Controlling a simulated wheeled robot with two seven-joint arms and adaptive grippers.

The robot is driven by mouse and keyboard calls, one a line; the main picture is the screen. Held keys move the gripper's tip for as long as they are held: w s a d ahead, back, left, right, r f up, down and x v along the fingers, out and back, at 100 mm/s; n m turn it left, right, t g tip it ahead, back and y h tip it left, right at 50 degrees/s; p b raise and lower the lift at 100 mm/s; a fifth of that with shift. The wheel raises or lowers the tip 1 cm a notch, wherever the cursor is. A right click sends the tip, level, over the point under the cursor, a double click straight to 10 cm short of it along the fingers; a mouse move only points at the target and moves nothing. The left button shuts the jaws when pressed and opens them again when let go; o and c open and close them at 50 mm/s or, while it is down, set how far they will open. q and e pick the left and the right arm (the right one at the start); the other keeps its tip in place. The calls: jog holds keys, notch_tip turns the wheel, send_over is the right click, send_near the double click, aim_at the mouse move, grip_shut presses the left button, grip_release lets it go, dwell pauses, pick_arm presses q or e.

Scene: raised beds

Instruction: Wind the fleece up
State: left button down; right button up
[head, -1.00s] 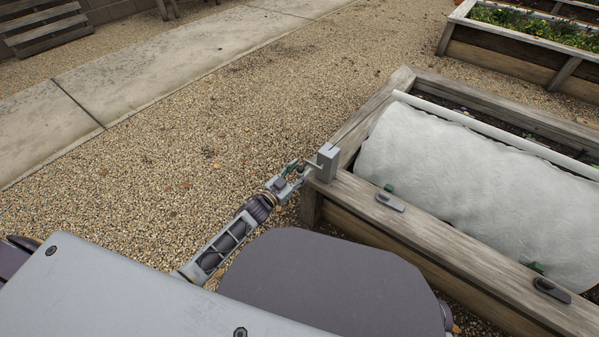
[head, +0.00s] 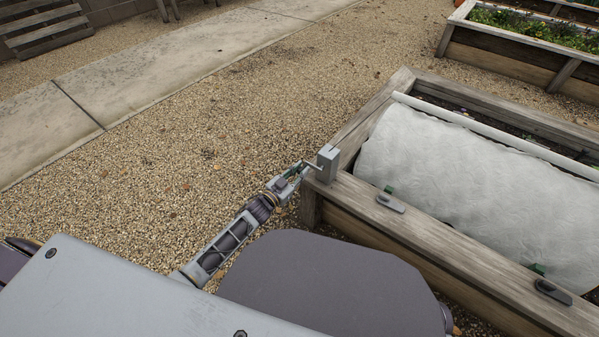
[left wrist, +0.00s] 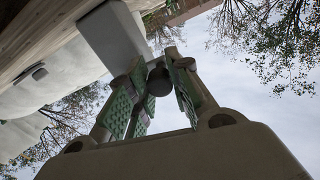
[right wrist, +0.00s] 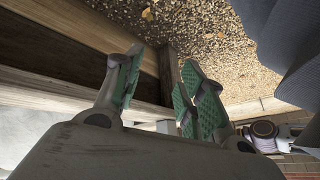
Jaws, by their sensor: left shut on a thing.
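The white fleece (head: 470,190) lies draped over the raised bed, with a pale roller tube (head: 490,135) along its far side. A grey crank box (head: 327,163) sits on the bed's near-left corner, and it also shows in the left wrist view (left wrist: 112,36). A thin crank arm (head: 312,164) reaches left from it. My left gripper (head: 297,172) is beside the box, shut on the crank's dark round knob (left wrist: 159,81). My right gripper (right wrist: 160,86) is open and empty near the bed's wooden side; the head view does not show it.
The bed's wooden front rail (head: 450,250) carries dark clips (head: 391,203) with green tabs at the fleece's near edge. Gravel (head: 200,160) lies open to the left, with a concrete path (head: 130,80) beyond. Another planted bed (head: 520,50) stands at the back right.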

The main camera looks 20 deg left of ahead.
aim_at(305, 166)
pick_arm(q)
jog(key=shift+r+m, duration=0.2)
jog(key=shift+m, duration=0.1)
pick_arm(e)
jog(key=shift+s+r, duration=0.15)
jog(key=shift+r, duration=0.25)
